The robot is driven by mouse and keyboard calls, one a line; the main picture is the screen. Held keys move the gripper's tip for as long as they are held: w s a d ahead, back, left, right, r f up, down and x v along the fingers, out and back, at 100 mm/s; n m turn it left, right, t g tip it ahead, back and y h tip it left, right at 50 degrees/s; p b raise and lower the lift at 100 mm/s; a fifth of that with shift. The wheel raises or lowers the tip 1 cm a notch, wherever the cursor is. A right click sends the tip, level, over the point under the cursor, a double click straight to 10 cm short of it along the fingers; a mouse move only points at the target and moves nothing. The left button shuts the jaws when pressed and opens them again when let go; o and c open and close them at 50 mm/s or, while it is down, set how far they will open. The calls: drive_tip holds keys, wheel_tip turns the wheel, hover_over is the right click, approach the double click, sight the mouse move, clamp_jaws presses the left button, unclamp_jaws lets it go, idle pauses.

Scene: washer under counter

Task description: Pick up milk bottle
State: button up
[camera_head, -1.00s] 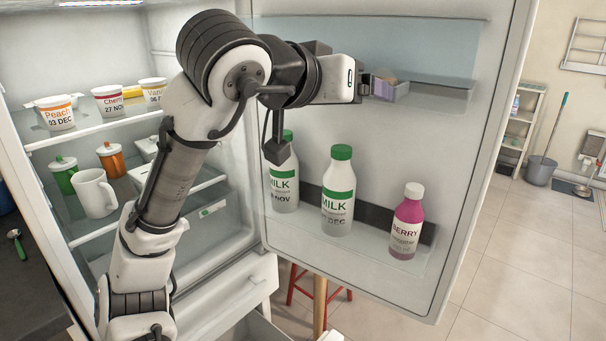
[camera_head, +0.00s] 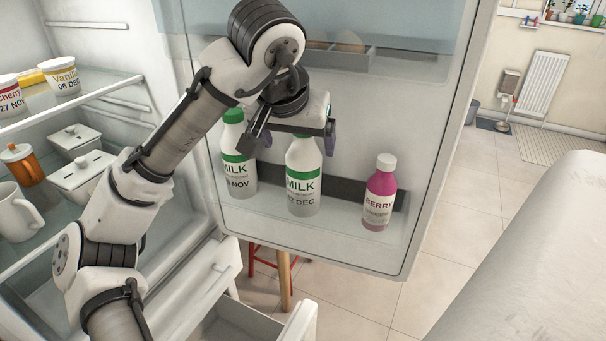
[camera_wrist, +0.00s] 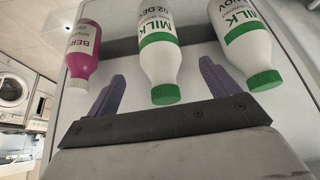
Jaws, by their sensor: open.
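Two white milk bottles with green caps and green label bands stand on the fridge door shelf. The right one (camera_head: 303,178), dated DEC, is under my gripper (camera_head: 297,140), which hides its cap in the head view. The left one (camera_head: 238,165), dated NOV, stands beside it, its cap showing near my wrist. In the wrist view the DEC bottle (camera_wrist: 158,45) appears between my two purple fingers (camera_wrist: 163,78), which are spread apart and empty. The NOV bottle (camera_wrist: 250,45) lies outside them to the right. I cannot tell whether a finger touches any bottle.
A pink berry bottle (camera_head: 379,195) stands on the same door shelf to the right. A grey bin (camera_head: 345,52) is mounted higher on the door. Fridge shelves with tubs and a white mug (camera_head: 18,212) are at left. An open drawer (camera_head: 235,322) is below.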

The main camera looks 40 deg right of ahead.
sight(300, 149)
drive_tip(key=shift+p+x, duration=0.5)
drive_tip(key=shift+x, duration=2.55)
drive_tip(key=shift+d+r, duration=0.1)
drive_tip(key=shift+d, duration=0.05)
drive_tip(key=shift+r, duration=0.1)
clamp_jaws()
